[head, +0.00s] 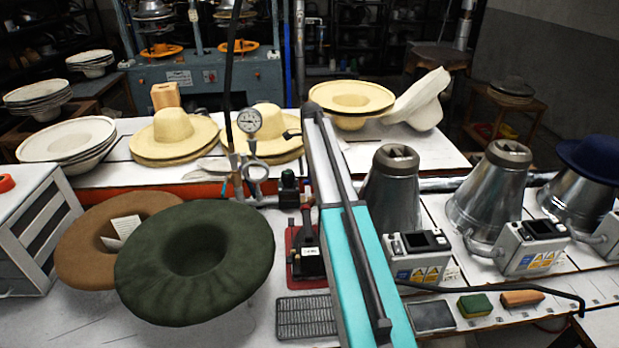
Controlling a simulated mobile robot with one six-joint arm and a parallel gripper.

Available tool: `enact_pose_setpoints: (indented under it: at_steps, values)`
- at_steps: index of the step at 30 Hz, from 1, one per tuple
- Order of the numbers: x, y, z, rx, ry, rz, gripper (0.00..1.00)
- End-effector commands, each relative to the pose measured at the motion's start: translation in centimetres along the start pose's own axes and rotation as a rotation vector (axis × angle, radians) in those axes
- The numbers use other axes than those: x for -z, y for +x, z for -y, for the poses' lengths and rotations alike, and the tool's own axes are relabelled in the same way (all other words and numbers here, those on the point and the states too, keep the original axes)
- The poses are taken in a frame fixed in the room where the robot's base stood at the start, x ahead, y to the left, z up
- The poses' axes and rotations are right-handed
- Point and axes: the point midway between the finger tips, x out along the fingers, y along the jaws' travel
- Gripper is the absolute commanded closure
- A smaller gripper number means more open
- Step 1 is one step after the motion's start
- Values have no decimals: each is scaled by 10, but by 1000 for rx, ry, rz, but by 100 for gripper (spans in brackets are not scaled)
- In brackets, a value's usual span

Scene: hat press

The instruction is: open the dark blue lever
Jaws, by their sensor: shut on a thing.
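I cannot pick out a lever that is clearly dark blue. A long thin dark rod (500,287) with a bent right end runs along the front right of the white bench, and it looks closer to black. I cannot tell whether it is the lever. A dark bar (352,215) with rounded ends also slants down the middle of the view, and I cannot tell its part or exact colour. My gripper does not show in the head view, so what it holds is hidden from me.
A dark green hat (194,262) and a brown hat (84,240) stand at the front left. Metal cones (489,190) with grey control boxes (530,246) stand at the right. A dark blue hat (592,157) is on the far right cone. A pressure gauge (249,120) rises mid-bench.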

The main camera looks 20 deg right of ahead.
Motion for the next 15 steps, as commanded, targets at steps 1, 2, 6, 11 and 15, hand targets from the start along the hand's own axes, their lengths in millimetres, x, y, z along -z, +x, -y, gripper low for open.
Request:
enact_pose_setpoints:
  at_steps: [1, 2, 6, 11, 15]
  values:
    - [-1, -3, 4, 12, 4, 3, 100]
    - [0, -3, 4, 12, 8, 3, 100]
    - [2, -4, 5, 12, 16, 4, 100]
    - [5, -4, 5, 12, 19, 5, 100]
    - [6, -4, 5, 12, 21, 6, 75]
